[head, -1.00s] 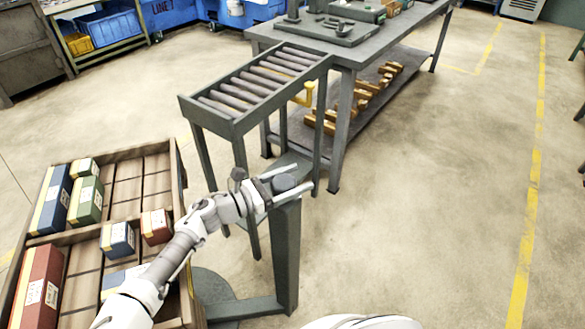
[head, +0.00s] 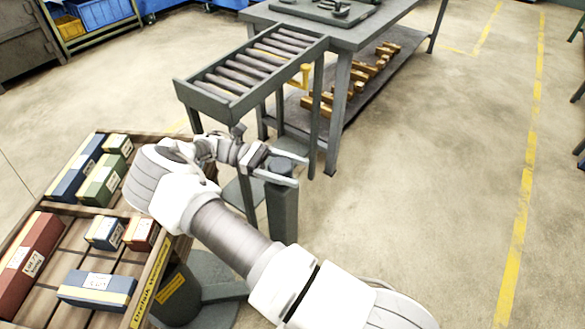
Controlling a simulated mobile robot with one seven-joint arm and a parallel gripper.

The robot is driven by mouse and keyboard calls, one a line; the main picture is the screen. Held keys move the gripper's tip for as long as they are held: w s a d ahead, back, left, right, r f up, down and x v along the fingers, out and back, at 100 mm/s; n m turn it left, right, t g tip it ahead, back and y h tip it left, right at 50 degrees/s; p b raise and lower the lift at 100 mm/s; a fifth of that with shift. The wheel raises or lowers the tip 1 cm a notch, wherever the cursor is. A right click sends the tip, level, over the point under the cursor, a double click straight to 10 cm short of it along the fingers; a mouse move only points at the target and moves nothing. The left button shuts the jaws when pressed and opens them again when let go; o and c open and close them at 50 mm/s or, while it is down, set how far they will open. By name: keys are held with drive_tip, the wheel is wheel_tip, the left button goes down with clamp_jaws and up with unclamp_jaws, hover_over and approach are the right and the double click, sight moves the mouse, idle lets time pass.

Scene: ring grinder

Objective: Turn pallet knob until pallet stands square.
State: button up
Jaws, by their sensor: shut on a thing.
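The wooden pallet (head: 158,268) is at the left of the head view, above a round grey base. Its near right side slants from upper right to lower left. I cannot tell whether it stands square. The dark grey knob (head: 284,166) sits on top of a grey post to the right of the pallet. My gripper (head: 287,171) is shut on the knob, one light finger on either side of it. My arm crosses in front of the pallet's right corner and hides part of it.
Several red, green and blue boxes lie on the pallet, including a blue one (head: 98,287). A roller conveyor (head: 205,100) stands behind the post, beside a grey workbench (head: 345,40) with yellowish blocks on its lower shelf. The floor to the right is clear.

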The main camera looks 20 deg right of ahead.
drive_tip(key=shift+s+a+f+m+g+y+p, duration=0.1)
drive_tip(key=shift+s+m+g+y+p, duration=0.05)
drive_tip(key=shift+m+g+y, duration=0.45)
drive_tip(key=shift+s+f+m+g+y+p, duration=0.1)
drive_tip(key=shift+m+g+y+p, duration=0.05)
drive_tip(key=shift+m+g+y, duration=0.4)
drive_tip(key=shift+s+f+y, duration=0.1)
drive_tip(key=shift+y, duration=0.15)
drive_tip(key=o, duration=1.3)
drive_tip(key=shift+c, duration=0.2)
drive_tip(key=shift+w+a+r, duration=0.15)
drive_tip(key=shift+w+r, duration=0.05)
